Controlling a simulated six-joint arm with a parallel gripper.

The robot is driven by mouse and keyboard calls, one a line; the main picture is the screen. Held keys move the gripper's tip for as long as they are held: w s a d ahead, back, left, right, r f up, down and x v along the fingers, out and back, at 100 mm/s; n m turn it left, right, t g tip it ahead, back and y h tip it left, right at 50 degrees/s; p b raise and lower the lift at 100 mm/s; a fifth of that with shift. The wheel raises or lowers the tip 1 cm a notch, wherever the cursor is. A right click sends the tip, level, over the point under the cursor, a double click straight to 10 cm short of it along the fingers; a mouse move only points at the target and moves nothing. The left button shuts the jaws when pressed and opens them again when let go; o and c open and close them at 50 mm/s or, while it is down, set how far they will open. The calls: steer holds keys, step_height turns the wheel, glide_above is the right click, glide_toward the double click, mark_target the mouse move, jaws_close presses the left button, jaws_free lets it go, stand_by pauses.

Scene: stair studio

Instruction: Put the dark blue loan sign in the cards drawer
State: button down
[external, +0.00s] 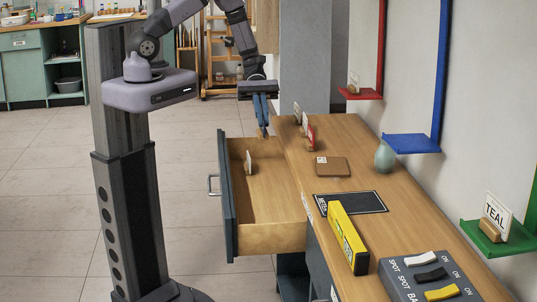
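My gripper (263,117) hangs over the far end of the open drawer, near the desk edge. Its narrow blue parts point down, and a small tan wooden foot shows at their lower end. It appears shut on the dark blue loan sign; fingers and sign are hard to tell apart, and no lettering is readable. The open drawer (272,238) has a dark front and pale wood sides. A white card sign (248,162) stands inside it towards the far end. The drawer's near part is empty.
On the desk are a red sign (310,136), white signs (297,112), a brown coaster (332,167), a green vase (385,157), a dark mat (350,202), a yellow box (347,238) and a switch panel (430,277).

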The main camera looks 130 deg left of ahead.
step_height(320, 180, down, 15)
steer(key=p, duration=0.1)
stand_by(0.7)
steer(key=shift+f, duration=0.15)
steer(key=shift+f+p, duration=0.4)
steer(key=shift+f, duration=1.55)
steer(key=shift+f, duration=0.25)
steer(key=c, duration=2)
jaws_free()
steer(key=shift+r, duration=0.1)
